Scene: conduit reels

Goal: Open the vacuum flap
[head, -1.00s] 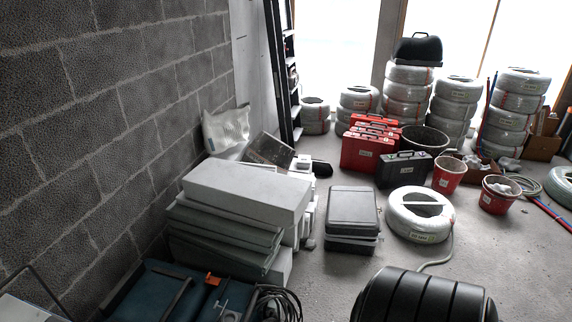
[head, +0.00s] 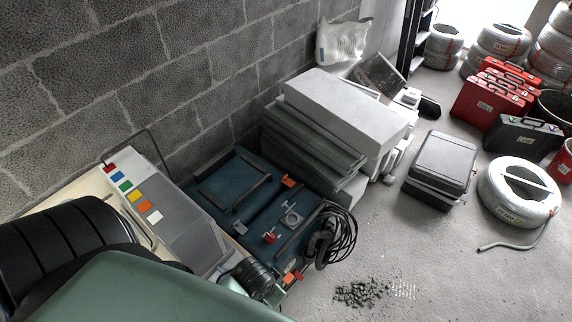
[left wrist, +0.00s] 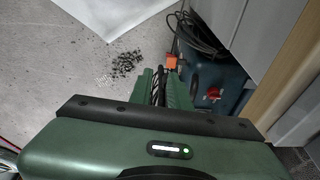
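A low blue unit (head: 235,205) with dark bars, orange latches and a red knob (head: 270,237) lies by the wall; it is probably the vacuum. I cannot tell which part is its flap. A black hose or cable coil (head: 335,235) lies at its right end. My left gripper (head: 284,292) is low at the unit's near right corner, by an orange-red part (head: 290,277). In the left wrist view, the green fingers (left wrist: 162,88) point towards an orange part (left wrist: 171,62), with a narrow dark gap between them. The blue unit (left wrist: 215,75) is to their right. My right gripper is out of view.
A grey panel with coloured squares (head: 175,210) lies left of the blue unit. White and grey slabs (head: 340,110) are stacked beyond it. Dark rubble (head: 360,292) lies on the floor. A grey case (head: 442,165) and a white reel (head: 518,190) stand right; floor between is clear.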

